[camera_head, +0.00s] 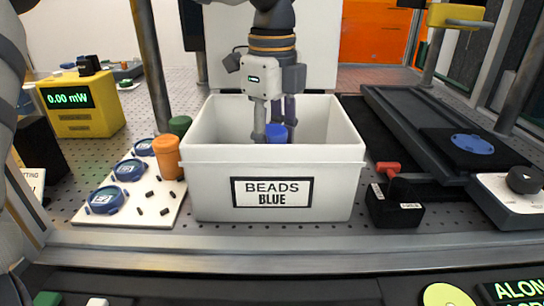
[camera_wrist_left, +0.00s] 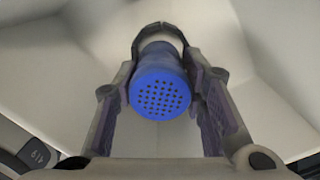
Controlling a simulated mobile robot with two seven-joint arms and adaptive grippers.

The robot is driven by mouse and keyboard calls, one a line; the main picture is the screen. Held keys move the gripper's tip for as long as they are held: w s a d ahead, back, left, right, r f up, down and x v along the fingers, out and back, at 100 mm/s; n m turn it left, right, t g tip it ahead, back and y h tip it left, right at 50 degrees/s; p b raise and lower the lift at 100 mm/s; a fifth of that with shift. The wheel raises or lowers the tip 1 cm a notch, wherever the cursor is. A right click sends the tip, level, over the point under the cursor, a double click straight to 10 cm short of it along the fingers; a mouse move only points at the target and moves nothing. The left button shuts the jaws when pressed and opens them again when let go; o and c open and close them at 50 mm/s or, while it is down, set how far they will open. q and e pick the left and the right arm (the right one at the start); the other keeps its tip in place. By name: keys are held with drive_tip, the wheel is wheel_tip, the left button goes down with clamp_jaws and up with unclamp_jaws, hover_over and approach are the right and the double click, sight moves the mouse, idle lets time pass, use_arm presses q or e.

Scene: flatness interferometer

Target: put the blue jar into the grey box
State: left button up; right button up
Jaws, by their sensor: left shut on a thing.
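The blue jar (camera_head: 276,133) is between the fingers of my left gripper (camera_head: 274,128), within the walls of the grey box. In the left wrist view the jar (camera_wrist_left: 160,92) shows a round end with many small holes, and the two fingers of the gripper (camera_wrist_left: 160,40) are shut on its sides. The pale grey box (camera_head: 205,195) stands in the middle with a label reading BEADS BLUE. Its front wall hides its floor in the head view, so I cannot tell whether the jar touches it. My right gripper is not in view.
An orange jar (camera_head: 167,158) and a green jar (camera_head: 180,126) stand close to the box's left side, by a white board (camera_head: 150,213) with blue discs. A black block with a red knob (camera_head: 388,169) is at its right. A yellow meter (camera_head: 90,118) stands far left.

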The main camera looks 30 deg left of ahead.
sight(272, 129)
use_arm(q)
drive_tip(key=shift+f, duration=1.45)
drive_tip(key=o, duration=1.3)
drive_tip(key=shift+f, duration=0.15)
wheel_tip(272, 129, up, 12)
drive_tip(key=shift+r, duration=0.2)
drive_tip(key=shift+f, duration=0.1)
